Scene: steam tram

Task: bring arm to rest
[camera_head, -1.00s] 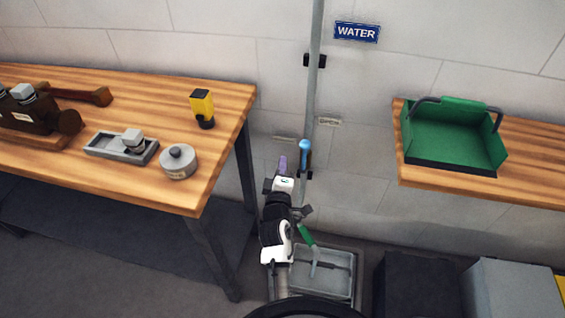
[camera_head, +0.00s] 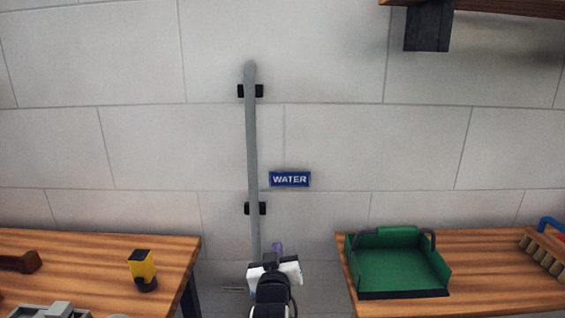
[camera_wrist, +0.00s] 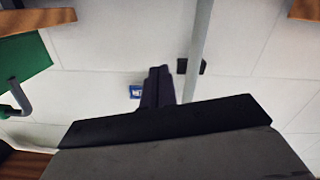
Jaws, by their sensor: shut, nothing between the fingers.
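My gripper (camera_head: 277,248) stands upright at the bottom middle of the head view, in front of the grey wall pipe and between the two wooden benches. In the wrist view my gripper (camera_wrist: 158,72) shows as two dark fingers side by side, shut with nothing between them. The fingers point toward the wall. In the wrist view they overlap the blue WATER sign (camera_wrist: 135,91) and stand beside the pipe (camera_wrist: 198,50). The lower part of my arm is cut off by the frame.
A green tray (camera_head: 400,270) with a handle sits on the right bench (camera_head: 490,292). A yellow and black item (camera_head: 142,268) stands on the left bench (camera_head: 60,252). The pipe (camera_head: 251,150) runs up the wall beside the WATER sign (camera_head: 290,179). A wooden shelf (camera_head: 500,7) is at upper right.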

